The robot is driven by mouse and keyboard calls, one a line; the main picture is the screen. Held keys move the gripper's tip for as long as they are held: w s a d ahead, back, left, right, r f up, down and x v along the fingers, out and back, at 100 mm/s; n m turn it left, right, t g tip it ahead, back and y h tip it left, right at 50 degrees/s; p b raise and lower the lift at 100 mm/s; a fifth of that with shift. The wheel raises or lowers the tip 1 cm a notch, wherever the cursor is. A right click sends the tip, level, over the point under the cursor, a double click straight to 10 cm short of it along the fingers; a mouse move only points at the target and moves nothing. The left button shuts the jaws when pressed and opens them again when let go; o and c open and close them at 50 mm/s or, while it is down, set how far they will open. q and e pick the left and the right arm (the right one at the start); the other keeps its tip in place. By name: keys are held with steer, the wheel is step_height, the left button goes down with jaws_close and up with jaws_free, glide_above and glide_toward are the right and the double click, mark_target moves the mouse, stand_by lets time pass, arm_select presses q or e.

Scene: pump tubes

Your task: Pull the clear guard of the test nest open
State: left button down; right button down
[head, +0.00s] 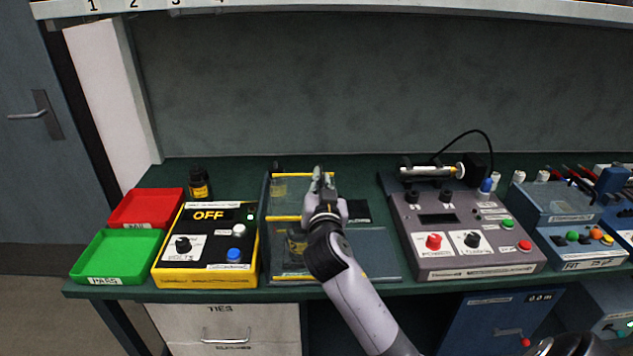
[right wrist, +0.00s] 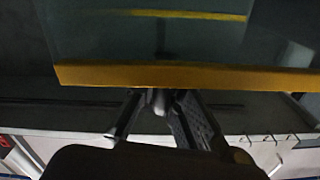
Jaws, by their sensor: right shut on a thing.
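The test nest (head: 374,268) stands mid-bench, a low dark base with a clear guard (head: 285,199) edged with yellow strips. In the right wrist view the clear guard (right wrist: 130,40) fills the upper part, with a wide yellow edge nearest me. My right gripper (head: 319,180) reaches over the nest from the front. In the right wrist view my right gripper (right wrist: 157,103) is shut on a small grey grip piece at the guard's yellow edge, partly hidden by the fingers. A dark item with a yellow label (head: 297,240) shows inside the nest.
A yellow meter reading OFF (head: 207,245), a green tray (head: 118,255) and a red tray (head: 146,207) are to the left. A grey control box (head: 468,262) stands close on the right, with a blue test unit (head: 585,258) beyond. A shelf (head: 330,10) crosses above.

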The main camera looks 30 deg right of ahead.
steer(key=s+d+p, duration=0.2)
steer(key=s+d, duration=0.6)
steer(key=d, duration=0.5)
steer(key=shift+s+d+p, duration=0.15)
steer(key=shift+d+p, duration=0.05)
steer(key=shift+p, duration=0.1)
steer(key=c, duration=1.7)
jaws_free()
steer(key=v, duration=1.2)
steer(key=shift+a+f, duration=0.1)
